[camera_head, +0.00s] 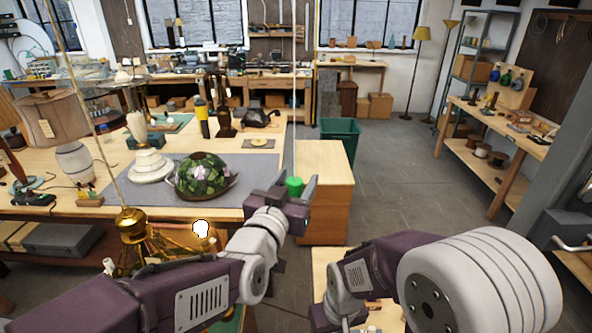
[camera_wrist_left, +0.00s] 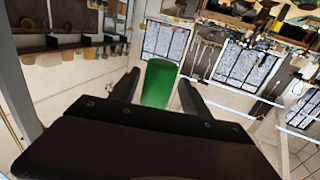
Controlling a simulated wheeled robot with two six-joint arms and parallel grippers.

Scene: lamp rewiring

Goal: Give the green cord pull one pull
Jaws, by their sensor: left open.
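The green cord pull (camera_head: 295,187) hangs at the lower end of a thin, pale vertical cord (camera_head: 295,110) in the head view. My left gripper (camera_head: 308,198) is at the pull, with its fingers open. In the left wrist view the green pull (camera_wrist_left: 159,83) stands between the two spread fingers (camera_wrist_left: 158,92), with a visible gap on at least one side. I cannot tell whether either finger touches it. My right arm comes in from the right; its gripper is only partly in view at the bottom edge, and its fingers do not show.
A wooden cabinet (camera_head: 325,165) stands just behind the pull, with a green bin (camera_head: 341,132) beyond. The left bench holds a stained-glass shade (camera_head: 203,177) and a white lamp base (camera_head: 150,165) on a grey mat. A brass lamp (camera_head: 131,225) hangs near my left arm. The right floor is clear.

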